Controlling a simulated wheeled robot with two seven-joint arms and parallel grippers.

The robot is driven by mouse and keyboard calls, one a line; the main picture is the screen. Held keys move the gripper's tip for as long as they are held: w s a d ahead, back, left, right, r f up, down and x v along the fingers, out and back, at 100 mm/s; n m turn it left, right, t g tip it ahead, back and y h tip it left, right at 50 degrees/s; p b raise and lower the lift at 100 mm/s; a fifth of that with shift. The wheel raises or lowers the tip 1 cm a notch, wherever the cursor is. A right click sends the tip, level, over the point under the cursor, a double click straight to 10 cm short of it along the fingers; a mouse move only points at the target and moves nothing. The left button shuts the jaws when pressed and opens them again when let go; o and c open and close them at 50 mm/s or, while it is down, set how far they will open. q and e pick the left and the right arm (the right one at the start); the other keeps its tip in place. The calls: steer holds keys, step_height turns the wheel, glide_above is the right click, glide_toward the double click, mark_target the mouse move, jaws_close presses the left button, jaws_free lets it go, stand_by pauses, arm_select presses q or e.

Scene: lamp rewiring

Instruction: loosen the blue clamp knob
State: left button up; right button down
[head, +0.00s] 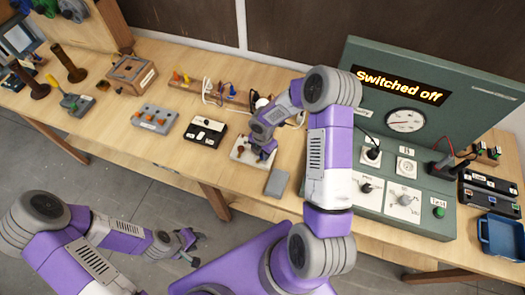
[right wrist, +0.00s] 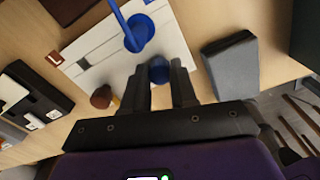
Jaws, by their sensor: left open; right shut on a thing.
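The blue clamp knob (right wrist: 158,68) is between the two fingers of my right gripper (right wrist: 160,80), which is shut on it. In the head view my right gripper (head: 261,150) is over the white board (head: 239,153), and my arm hides the knob there. My left gripper (head: 190,246) is open and empty, low in front of the table.
A grey block (head: 277,183) lies right of the white board. A black tray (head: 205,131) and a grey box with knobs (head: 155,118) stand to its left. The green test panel (head: 440,125) at right reads "Switched off". A blue bin (head: 500,238) is at the far right.

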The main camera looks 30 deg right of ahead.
steer(key=n+p, duration=0.2)
steer(key=n, duration=0.3)
steer(key=shift+w+r+n, duration=0.1)
steer(key=shift+n, duration=0.3)
stand_by(0.4)
steer(key=c, duration=0.9)
jaws_free()
step_height(320, 180, up, 8)
steer(key=shift+f, duration=0.25)
